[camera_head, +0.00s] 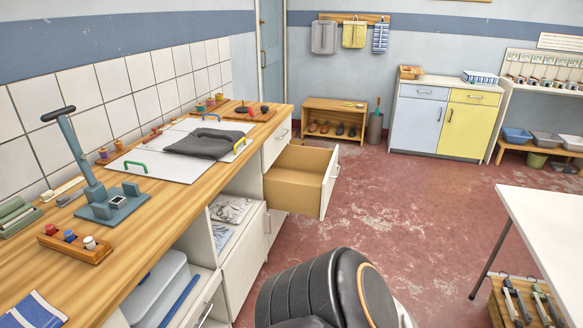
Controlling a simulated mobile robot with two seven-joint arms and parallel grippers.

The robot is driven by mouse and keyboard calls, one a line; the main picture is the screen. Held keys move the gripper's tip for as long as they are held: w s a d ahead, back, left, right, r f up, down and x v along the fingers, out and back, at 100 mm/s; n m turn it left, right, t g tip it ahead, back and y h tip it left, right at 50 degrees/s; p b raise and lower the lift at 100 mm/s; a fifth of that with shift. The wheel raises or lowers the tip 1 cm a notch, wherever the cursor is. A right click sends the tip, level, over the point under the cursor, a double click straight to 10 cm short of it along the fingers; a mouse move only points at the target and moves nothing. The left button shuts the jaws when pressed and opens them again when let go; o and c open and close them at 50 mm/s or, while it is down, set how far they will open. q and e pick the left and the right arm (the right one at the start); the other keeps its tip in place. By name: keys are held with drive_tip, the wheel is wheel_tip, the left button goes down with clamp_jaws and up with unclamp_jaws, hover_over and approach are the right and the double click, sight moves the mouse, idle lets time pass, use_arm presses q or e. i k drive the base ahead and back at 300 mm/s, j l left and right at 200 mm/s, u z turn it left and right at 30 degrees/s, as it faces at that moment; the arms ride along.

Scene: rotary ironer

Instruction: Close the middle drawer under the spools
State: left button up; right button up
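The open drawer (300,176) is in the wooden-topped bench's far section. It is pulled out to the right over the red floor. Its inside looks empty, with bare wood showing. Its white front (329,184) has a metal handle (336,171) on the outer face. A white drawer front (277,145) just above it looks shut. Small spools stand on the bench top, some near the tiled wall (118,145) and some farther back (211,104). Neither gripper shows in this view.
The bench top (165,205) holds a blue-grey press (112,205) and a folded dark cloth (205,143). Open floor (400,205) lies right of the drawer. A white table (550,225) stands at the right. A low shoe rack (332,118) stands behind.

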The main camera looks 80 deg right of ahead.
sight(301, 180)
drive_tip(key=z, duration=1.5)
drive_tip(key=l+z, duration=0.15)
drive_tip(key=z, duration=0.25)
drive_tip(key=i+l+z, duration=0.1)
drive_tip(key=z, duration=0.7)
drive_tip(key=i+l, duration=0.6)
drive_tip(key=i+l+u, duration=0.15)
drive_tip(key=i, duration=0.4)
drive_tip(key=i+l+u, duration=0.2)
drive_tip(key=i, duration=0.35)
drive_tip(key=i+l+u, duration=0.15)
drive_tip(key=i+l, duration=0.3)
drive_tip(key=i+l+u, duration=0.1)
drive_tip(key=i, duration=0.45)
drive_tip(key=i+l+u, duration=0.1)
drive_tip(key=i, duration=0.4)
drive_tip(key=l, duration=0.1)
